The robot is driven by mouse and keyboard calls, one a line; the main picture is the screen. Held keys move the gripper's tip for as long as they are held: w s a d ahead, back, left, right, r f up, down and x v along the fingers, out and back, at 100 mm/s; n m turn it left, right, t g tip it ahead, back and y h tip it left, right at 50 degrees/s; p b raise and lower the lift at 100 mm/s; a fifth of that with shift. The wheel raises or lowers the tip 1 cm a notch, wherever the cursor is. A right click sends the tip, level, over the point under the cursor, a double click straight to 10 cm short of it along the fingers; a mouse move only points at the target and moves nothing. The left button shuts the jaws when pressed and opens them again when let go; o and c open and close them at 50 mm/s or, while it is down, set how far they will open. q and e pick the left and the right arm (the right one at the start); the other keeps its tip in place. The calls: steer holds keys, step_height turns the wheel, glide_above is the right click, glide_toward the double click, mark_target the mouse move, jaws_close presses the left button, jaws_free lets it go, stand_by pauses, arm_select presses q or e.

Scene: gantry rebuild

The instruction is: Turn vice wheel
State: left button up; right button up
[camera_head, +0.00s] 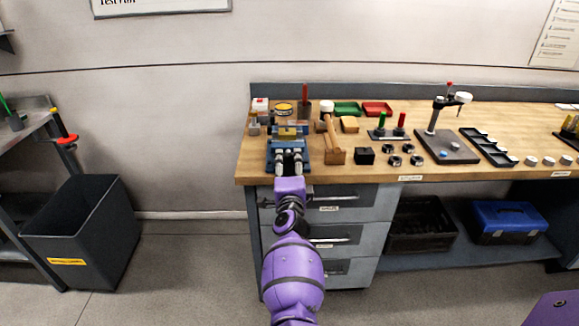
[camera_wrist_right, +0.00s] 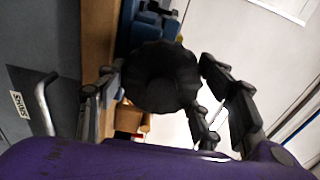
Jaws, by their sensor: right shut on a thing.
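The blue vice (camera_head: 303,145) stands at the left front edge of the wooden workbench, with a yellowish piece (camera_head: 287,131) at its jaws. The vice wheel (camera_wrist_right: 160,78) is a dark, lobed knob facing the right wrist camera. My right gripper (camera_head: 288,158) reaches the front of the vice from below in the head view and hides the wheel there. In the wrist view the fingers of my right gripper (camera_wrist_right: 160,95) stand on either side of the wheel, shut on it. My left gripper is not in view.
A wooden mallet (camera_head: 333,143) and a black block (camera_head: 364,155) lie right of the vice. Drawers (camera_head: 335,235) with handles are below the bench edge. A dark bin (camera_head: 85,228) stands on the floor at left, with free floor between.

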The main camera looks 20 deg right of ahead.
steer(key=m, duration=0.3)
steer(key=shift+r, duration=0.1)
steer(key=m, duration=1.1)
steer(key=shift+a+m, duration=0.1)
steer(key=shift+m, duration=0.3)
steer(key=m, duration=0.4)
steer(key=shift+a, duration=0.1)
steer(key=shift+m, duration=2.4)
steer(key=o, duration=1.1)
